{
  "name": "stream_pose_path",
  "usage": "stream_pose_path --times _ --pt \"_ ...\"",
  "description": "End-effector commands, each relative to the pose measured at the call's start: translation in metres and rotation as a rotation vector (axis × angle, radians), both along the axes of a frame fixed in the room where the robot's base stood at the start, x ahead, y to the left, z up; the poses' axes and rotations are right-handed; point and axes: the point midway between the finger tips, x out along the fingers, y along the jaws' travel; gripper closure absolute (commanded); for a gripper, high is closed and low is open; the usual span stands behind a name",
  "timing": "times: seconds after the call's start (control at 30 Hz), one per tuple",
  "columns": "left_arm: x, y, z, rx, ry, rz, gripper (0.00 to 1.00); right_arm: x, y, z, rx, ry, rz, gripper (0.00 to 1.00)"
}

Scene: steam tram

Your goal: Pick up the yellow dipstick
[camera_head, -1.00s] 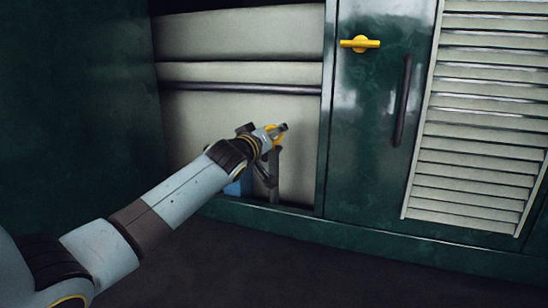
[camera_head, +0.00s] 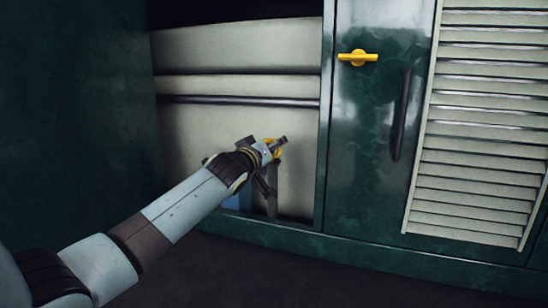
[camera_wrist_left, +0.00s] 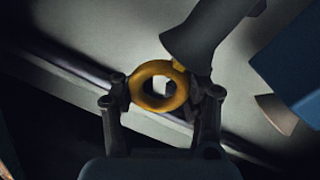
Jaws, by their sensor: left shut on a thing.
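The yellow dipstick shows as a yellow ring (camera_wrist_left: 138,88) in the left wrist view, and as a small yellow patch (camera_head: 273,147) in the head view. My left gripper (camera_wrist_left: 163,92) is shut on it, with one dark finger on each side of the ring. In the head view the gripper (camera_head: 272,150) is in front of the pale recess, left of the green door. Whatever hangs below the ring is hidden, so I cannot tell whether the dipstick is clear of its seat. My right gripper is not in view.
A grey upright piece (camera_head: 272,203) and a blue object (camera_head: 238,202) stand low in the recess, close to the gripper. A dark rail (camera_head: 225,101) crosses above. The green door (camera_head: 375,130) has a yellow handle (camera_head: 358,57) and black grip (camera_head: 401,115). Louvres (camera_head: 475,130) are farther right.

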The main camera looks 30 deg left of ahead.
Motion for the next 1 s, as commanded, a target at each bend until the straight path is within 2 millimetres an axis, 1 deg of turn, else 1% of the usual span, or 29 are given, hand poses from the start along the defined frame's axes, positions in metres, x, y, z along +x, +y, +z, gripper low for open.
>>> stream_pose_path --times 0.03,0.07,0.17,0.27,0.57,1.0 --pt "-0.003 0.000 -0.006 -0.005 0.014 0.001 1.00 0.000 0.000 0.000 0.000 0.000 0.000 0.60" --pt "-0.003 0.000 -0.005 -0.005 0.013 0.001 1.00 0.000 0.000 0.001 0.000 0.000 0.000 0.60" --pt "-0.002 0.000 0.006 -0.006 0.010 0.001 1.00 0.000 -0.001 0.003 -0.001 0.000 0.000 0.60" --pt "-0.002 -0.001 0.023 -0.004 0.005 -0.002 1.00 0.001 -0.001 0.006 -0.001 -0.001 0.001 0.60" --pt "-0.001 0.000 0.090 0.002 -0.004 -0.002 1.00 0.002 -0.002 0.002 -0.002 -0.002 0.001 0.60" --pt "0.000 0.000 0.187 0.000 -0.003 -0.001 1.00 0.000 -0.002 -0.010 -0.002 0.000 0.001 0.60"
